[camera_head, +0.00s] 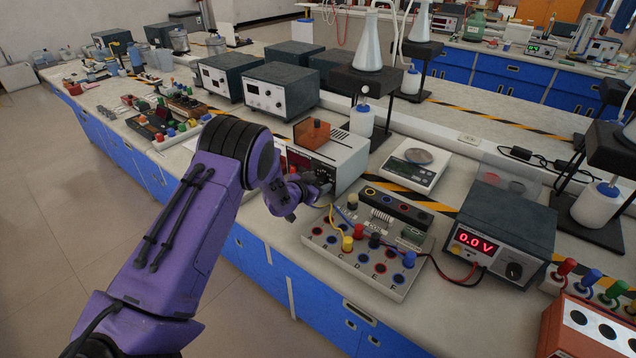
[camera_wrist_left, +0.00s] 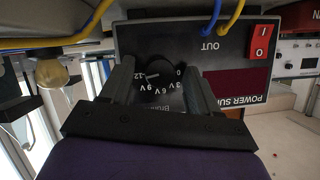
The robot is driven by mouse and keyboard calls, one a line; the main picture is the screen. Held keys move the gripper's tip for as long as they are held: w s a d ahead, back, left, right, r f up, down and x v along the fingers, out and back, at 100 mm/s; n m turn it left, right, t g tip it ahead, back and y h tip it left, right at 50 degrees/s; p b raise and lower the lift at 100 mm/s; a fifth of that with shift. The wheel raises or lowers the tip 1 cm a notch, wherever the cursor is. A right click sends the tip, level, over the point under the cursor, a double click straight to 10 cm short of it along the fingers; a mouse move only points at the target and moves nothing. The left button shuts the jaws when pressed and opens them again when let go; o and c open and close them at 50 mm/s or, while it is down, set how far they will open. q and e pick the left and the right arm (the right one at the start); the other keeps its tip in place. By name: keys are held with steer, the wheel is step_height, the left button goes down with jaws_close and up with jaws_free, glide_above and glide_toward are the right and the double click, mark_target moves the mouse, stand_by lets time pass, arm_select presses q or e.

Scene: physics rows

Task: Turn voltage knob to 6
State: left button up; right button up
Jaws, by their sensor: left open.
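The power supply (camera_head: 345,160) is a pale box with a dark front on the bench, partly hidden by my left arm in the head view. Its black front panel (camera_wrist_left: 135,40) fills the left wrist view, upside down. The dark voltage knob (camera_wrist_left: 152,72) has a scale marked 0, 3V, 6V, 9V and 12 around it; a short white mark shows on it, its exact setting hard to read. My left gripper (camera_wrist_left: 158,75) is open, its two fingers on either side of the knob; contact cannot be told. In the head view the left gripper (camera_head: 312,188) is at the front panel.
A red switch (camera_wrist_left: 262,42), a dark red display and blue and yellow leads are on the panel. A terminal board (camera_head: 365,245) stands right of the arm. A voltmeter (camera_head: 500,235) reads 0.0 V. A scale (camera_head: 415,165) stands behind the board.

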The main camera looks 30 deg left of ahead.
arm_select(q)
steer(key=c, duration=1)
steer(key=shift+d, duration=0.15)
steer(key=shift+c, duration=0.2)
